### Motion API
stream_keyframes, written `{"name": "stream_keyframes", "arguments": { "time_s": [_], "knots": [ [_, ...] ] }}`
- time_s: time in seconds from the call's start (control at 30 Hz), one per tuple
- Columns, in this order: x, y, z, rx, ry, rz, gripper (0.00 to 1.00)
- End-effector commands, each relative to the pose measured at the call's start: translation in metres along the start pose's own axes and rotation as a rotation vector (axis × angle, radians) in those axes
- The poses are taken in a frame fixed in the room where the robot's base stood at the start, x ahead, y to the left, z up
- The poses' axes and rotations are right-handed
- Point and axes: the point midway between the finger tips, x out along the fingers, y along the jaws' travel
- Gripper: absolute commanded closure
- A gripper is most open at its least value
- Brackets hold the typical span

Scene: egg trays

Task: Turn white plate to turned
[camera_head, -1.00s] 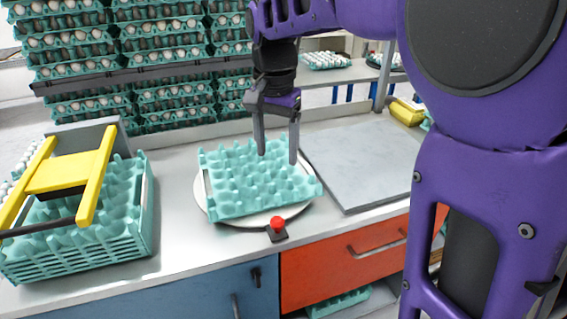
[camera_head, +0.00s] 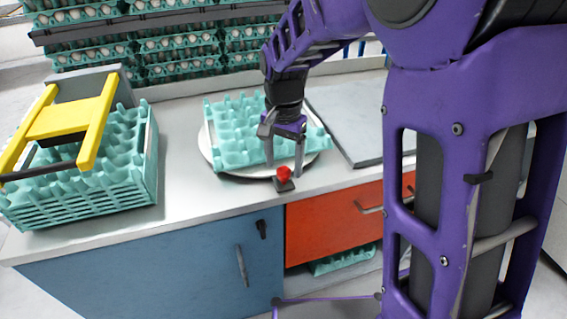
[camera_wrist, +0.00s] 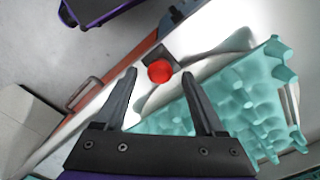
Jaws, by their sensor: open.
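The white plate (camera_head: 206,150) is a round disc on the counter, mostly covered by a teal egg tray (camera_head: 232,135) that looks empty. The tray also shows in the wrist view (camera_wrist: 245,105). A red button (camera_head: 284,173) on a small dark base sits at the plate's front edge; it also shows in the wrist view (camera_wrist: 160,71). My gripper (camera_head: 284,172) is open and points down near the button, with its fingers on either side of it in the picture. In the wrist view the button appears just beyond and between the fingertips (camera_wrist: 166,88). Nothing is between the fingers.
A stack of teal trays (camera_head: 90,200) with a yellow-handled tool (camera_head: 65,122) stands at the left. A grey board (camera_head: 345,125) lies right of the plate. Racks of eggs (camera_head: 160,50) stand behind. The counter front (camera_head: 190,195) between stack and plate is clear.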

Motion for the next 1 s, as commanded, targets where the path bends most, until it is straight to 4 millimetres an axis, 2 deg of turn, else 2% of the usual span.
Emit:
{"name": "stream_keyframes", "arguments": {
  "time_s": [0.17,0.47,0.87,1.0],
  "knots": [
    [0.0141,0.0002,0.0000,0.000,0.000,0.001,0.28],
    [0.0153,-0.0001,-0.0002,0.001,0.001,-0.001,0.28],
    [0.0150,0.0000,-0.0002,0.001,0.001,-0.001,1.00],
    [0.0149,-0.0001,-0.0002,0.001,0.001,-0.001,1.00]
  ]
}}
